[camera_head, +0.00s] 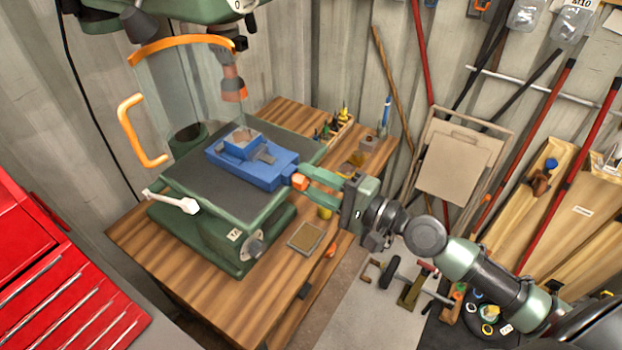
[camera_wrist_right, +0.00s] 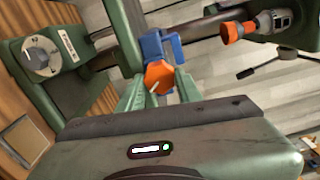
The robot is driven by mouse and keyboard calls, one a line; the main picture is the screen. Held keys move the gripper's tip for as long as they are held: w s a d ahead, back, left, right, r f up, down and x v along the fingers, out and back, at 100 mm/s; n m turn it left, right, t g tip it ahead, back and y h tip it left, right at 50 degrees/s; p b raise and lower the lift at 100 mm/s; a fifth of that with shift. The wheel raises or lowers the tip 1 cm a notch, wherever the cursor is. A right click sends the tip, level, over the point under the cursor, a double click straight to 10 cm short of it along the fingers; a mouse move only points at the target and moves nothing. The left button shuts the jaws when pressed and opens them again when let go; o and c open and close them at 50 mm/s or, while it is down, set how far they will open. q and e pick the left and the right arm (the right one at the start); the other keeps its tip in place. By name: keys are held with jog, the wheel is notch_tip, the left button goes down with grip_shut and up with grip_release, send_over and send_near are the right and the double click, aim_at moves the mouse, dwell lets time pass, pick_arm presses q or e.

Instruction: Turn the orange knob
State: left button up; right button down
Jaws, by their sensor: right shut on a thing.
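The orange knob (camera_head: 299,181) sits at the right end of a blue vise (camera_head: 250,163) on the green machine's table. My right gripper (camera_head: 308,184) reaches in from the right with its green fingers around the knob. In the right wrist view the orange knob (camera_wrist_right: 158,76) lies between the tips of the right gripper (camera_wrist_right: 160,90), which is shut on it. Part of the blue vise (camera_wrist_right: 162,45) shows behind the knob. My left gripper is not in view.
The green machine (camera_head: 205,215) stands on a wooden bench (camera_head: 170,272). An orange-handled guard (camera_head: 135,130) and the drill head's orange tip (camera_head: 233,92) are above and left. A red tool chest (camera_head: 60,270) is at left. Long-handled tools lean along the right wall.

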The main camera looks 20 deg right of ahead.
jog(key=shift+m, duration=0.7)
jog(key=c, duration=0.9)
grip_release()
jog(key=shift+c, duration=0.2)
jog(key=b+v, duration=0.6)
jog(key=v, duration=0.2)
